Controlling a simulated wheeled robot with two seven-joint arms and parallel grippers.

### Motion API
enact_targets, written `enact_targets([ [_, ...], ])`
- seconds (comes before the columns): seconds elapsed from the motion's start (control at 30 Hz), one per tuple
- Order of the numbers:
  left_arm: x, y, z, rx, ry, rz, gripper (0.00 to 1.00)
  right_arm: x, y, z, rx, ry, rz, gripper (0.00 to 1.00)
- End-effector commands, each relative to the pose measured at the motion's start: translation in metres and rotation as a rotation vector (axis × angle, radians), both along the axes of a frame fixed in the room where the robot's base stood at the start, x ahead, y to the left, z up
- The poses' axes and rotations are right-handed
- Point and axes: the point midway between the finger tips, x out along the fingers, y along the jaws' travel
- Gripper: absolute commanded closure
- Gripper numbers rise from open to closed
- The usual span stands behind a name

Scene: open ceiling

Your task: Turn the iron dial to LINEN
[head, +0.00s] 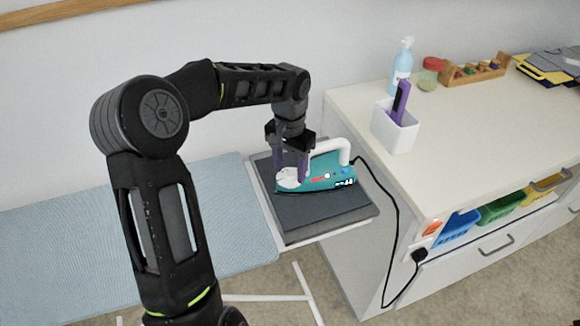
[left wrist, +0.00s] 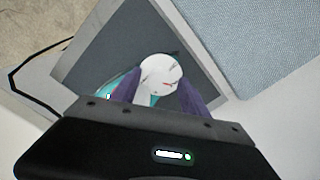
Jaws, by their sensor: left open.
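The teal iron (head: 325,180) with a white handle lies on a dark grey rest pad beside the ironing board. Its white round dial (head: 289,178) is at the left end of the iron. My left gripper (head: 291,172) comes down from above, with its purple fingers at either side of the dial. In the left wrist view the white dial (left wrist: 161,76) sits between the two purple fingers (left wrist: 160,92), and part of the teal body shows behind the left finger. The left gripper is open. The dial's lettering is too small to read. My right gripper is not in view.
The blue ironing board (head: 90,225) stretches to the left. A white counter (head: 465,125) stands at the right, with a white cup (head: 394,128), a spray bottle (head: 402,68) and a wooden rack (head: 475,72). The iron's black cord (head: 397,225) hangs to a socket on the counter front.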

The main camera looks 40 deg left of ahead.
Motion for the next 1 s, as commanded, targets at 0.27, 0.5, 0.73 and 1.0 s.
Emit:
enact_targets([
  [0.27, 0.0001, 0.0, 0.0003, 0.0, 0.0, 0.0, 0.62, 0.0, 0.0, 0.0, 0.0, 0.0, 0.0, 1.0],
  [0.5, 0.0002, 0.0001, 0.0004, 0.0, 0.0, 0.0, 0.82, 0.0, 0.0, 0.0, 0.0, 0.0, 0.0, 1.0],
  [0.73, 0.0002, 0.0001, 0.0005, 0.0, 0.0, 0.0, 1.0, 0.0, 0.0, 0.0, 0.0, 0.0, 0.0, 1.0],
  [1.0, 0.0003, 0.0001, 0.0007, 0.0, -0.001, -0.004, 1.0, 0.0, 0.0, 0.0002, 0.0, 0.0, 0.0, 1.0],
])
